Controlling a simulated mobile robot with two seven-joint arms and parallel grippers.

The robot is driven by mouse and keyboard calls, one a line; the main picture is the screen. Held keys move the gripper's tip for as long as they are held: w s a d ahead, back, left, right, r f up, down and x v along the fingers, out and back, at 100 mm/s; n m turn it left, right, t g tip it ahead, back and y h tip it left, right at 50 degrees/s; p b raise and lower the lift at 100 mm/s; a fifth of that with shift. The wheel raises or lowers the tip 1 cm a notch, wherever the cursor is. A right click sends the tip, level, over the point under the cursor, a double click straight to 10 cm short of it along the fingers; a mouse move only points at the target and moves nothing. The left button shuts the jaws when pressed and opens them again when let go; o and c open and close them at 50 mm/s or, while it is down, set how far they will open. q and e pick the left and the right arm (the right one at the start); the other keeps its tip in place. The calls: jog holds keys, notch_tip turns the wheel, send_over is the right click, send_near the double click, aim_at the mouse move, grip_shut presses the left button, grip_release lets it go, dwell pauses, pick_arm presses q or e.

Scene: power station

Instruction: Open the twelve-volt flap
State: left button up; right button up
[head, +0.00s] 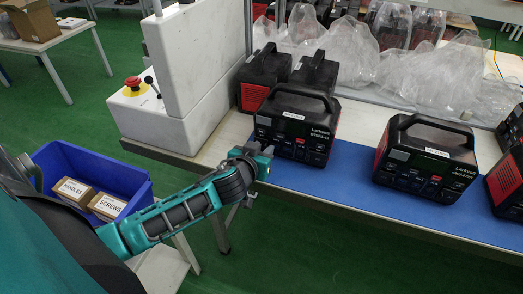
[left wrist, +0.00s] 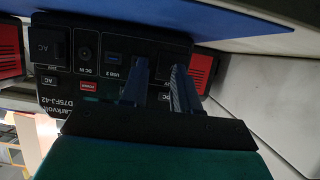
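My left gripper (head: 265,160) is at the lower left of that panel. In the left wrist view the panel (left wrist: 105,75) appears upside down, with AC, DC IN and USB covers. A dark square cover (left wrist: 172,52) at the right end is partly hidden by my fingers; its label is not fully readable. My left gripper (left wrist: 160,78) has its two fingers apart, close in front of this cover. I cannot tell whether they touch it. My right gripper is not in view.
Another power station (head: 428,157) stands to the right on the blue mat (head: 350,185). More units (head: 264,75) stand behind, near plastic bags (head: 320,50). A white machine with a red button (head: 133,84) is at left. A blue bin (head: 90,160) holds boxes.

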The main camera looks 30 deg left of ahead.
pick_arm(q)
grip_shut()
dwell(0.3)
jog(key=shift+a, duration=0.1)
